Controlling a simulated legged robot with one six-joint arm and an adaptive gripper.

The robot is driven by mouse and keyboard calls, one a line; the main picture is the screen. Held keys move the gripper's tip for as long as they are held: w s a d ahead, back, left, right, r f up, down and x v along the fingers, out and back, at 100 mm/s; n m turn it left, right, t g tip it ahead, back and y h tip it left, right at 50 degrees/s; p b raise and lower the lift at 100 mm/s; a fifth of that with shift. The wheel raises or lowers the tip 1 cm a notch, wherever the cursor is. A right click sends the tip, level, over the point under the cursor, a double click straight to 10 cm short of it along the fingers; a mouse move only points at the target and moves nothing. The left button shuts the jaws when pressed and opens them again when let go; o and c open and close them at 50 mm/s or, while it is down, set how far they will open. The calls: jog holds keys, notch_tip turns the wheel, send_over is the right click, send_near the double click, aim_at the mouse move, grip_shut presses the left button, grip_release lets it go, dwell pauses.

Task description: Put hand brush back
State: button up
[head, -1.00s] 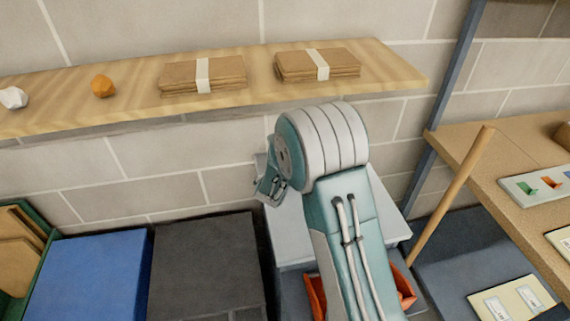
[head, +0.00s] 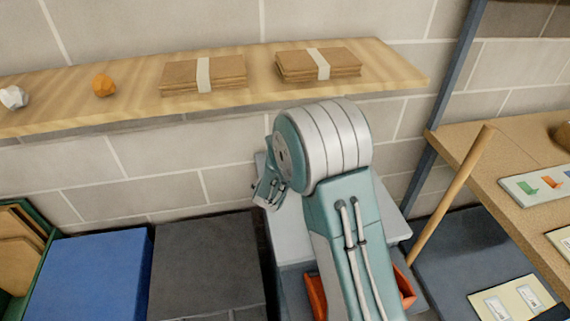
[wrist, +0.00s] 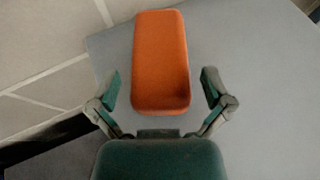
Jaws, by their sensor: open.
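An orange block with rounded edges (wrist: 160,55) lies on a pale grey surface (wrist: 255,80) in the wrist view. It may be the hand brush, but no bristles or handle can be made out. My gripper (wrist: 161,88) is open, with one finger on each side of the block's near end and a gap on both sides. In the head view my gripper is mostly hidden behind my own arm, low in front of the wall, above a light grey top (head: 291,235). The orange block cannot be made out there beside the gripper.
A wooden shelf (head: 130,100) above holds two banded cardboard stacks (head: 203,74) (head: 318,65), an orange lump (head: 104,85) and a white lump (head: 13,97). A blue box (head: 90,275) and dark grey box (head: 205,265) stand left. A wooden pole (head: 450,195) leans by the right-hand bench (head: 500,150).

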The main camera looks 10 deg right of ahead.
jog(key=v, duration=1)
jog(key=s+d+r+m+g+h, duration=0.4)
jog(key=s+d+r+m+g, duration=0.2)
jog(key=s+d+r+m, duration=0.85)
jog(key=s+a+r+m+y, duration=0.1)
jog(key=s+a+m+y, duration=0.8)
jog(key=s+m, duration=0.4)
jog(key=m, duration=0.4)
jog(key=shift+s+a+r+g, duration=0.25)
jog(key=shift+s+a+g, duration=0.1)
jog(key=shift+s+g, duration=0.05)
jog(key=shift+a, duration=0.15)
